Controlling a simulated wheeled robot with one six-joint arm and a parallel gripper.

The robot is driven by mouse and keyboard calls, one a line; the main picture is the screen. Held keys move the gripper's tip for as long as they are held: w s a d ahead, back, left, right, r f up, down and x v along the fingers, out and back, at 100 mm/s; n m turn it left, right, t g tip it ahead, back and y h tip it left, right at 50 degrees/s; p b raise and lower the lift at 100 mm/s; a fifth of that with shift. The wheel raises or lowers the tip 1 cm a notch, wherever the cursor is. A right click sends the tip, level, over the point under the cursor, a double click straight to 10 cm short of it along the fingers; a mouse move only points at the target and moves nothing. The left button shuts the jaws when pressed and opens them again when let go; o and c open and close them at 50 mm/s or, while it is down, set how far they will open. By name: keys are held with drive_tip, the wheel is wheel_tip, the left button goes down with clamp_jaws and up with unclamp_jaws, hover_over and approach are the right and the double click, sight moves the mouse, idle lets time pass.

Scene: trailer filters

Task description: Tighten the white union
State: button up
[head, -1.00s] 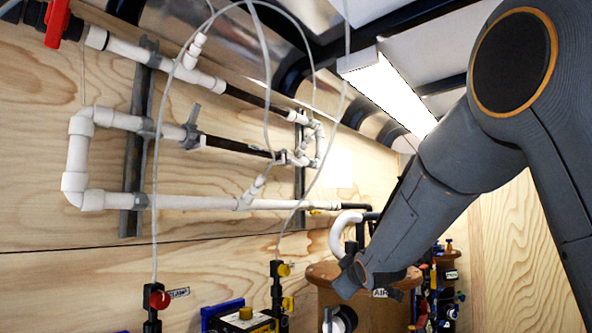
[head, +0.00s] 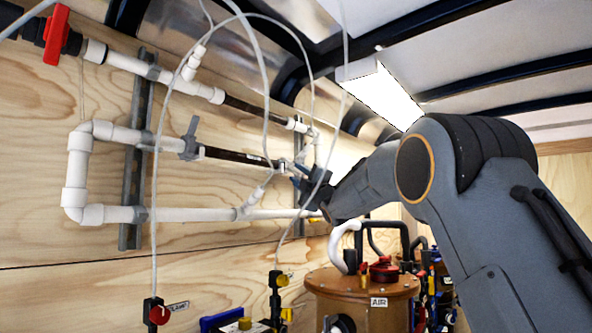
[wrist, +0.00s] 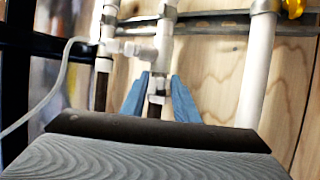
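My gripper (head: 300,177) is raised to the pipework on the wooden wall, at the right end of the middle pipe run. In the wrist view its two blue fingers (wrist: 160,78) are open. They stand on either side of a white fitting (wrist: 157,84) on a pipe with a dark section below it. A small gap seems to show on each side of the fitting. This fitting looks like the white union, but I cannot be sure. In the head view my gripper and arm partly hide this spot.
A white pipe (wrist: 257,70) runs close to the right of the fingers. A white tee with a side valve (wrist: 140,49) and a thin hose (wrist: 55,85) lie at the left. Hoses hang before the wall. A brown tank (head: 350,283) stands below my arm.

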drive_tip(key=shift+x, duration=0.9)
clamp_jaws()
idle(0.9)
